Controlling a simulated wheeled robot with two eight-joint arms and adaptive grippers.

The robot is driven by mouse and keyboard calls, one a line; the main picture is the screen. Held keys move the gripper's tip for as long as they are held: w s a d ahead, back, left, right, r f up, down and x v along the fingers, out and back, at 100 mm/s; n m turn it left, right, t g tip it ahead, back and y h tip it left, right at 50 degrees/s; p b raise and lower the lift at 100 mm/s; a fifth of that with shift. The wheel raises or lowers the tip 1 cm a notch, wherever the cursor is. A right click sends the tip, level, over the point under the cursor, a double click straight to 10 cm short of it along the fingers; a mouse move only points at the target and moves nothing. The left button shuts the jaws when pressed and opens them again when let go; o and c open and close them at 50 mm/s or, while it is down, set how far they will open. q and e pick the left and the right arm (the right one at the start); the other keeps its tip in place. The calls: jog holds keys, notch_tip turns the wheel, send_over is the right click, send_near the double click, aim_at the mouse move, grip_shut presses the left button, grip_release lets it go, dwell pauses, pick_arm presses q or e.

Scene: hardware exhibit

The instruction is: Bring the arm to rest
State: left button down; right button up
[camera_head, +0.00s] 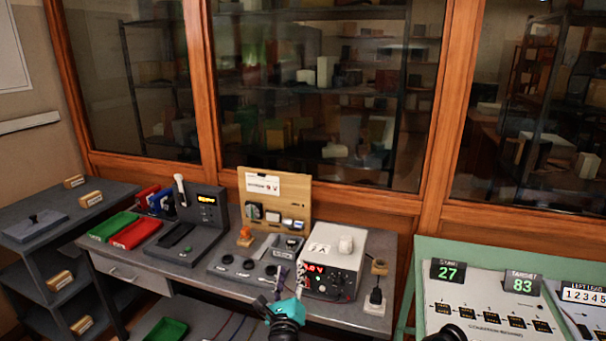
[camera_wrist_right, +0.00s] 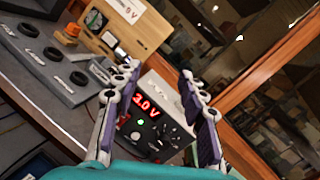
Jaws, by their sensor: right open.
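My right gripper (camera_head: 274,287) is at the front of the grey bench, with its teal body below and its purple-padded fingers spread. In the right wrist view its two fingers (camera_wrist_right: 158,78) stand apart with nothing gripped between them. Beyond them is the white power supply (camera_head: 335,262), with a lit red display and knobs; its panel also shows in the wrist view (camera_wrist_right: 148,125). I cannot tell whether the fingers touch it. My left gripper is not in view.
A grey panel with round black parts (camera_head: 240,262) and an upright wooden board (camera_head: 272,200) stand left of the supply. Further left are a black device (camera_head: 200,225) and green (camera_head: 113,226) and red (camera_head: 135,233) trays. A green-framed counter panel (camera_head: 490,255) stands right.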

jog(key=s+d+r+n+g+y, duration=0.3)
jog(key=s+r+n+y, duration=0.4)
jog(key=n, duration=0.9)
jog(key=s+d+f+n+g+h, duration=0.3)
jog(key=s+d+f+n+g, duration=0.1)
jog(key=s+d+f+n, duration=0.3)
jog(key=s+d+f+n+g+h, duration=0.3)
jog(key=s+d+f+n+g, duration=0.2)
jog(key=s+d, duration=0.6)
jog(key=s+f+n, duration=0.2)
jog(key=s, duration=0.3)
jog(key=shift+s+d+f, duration=0.2)
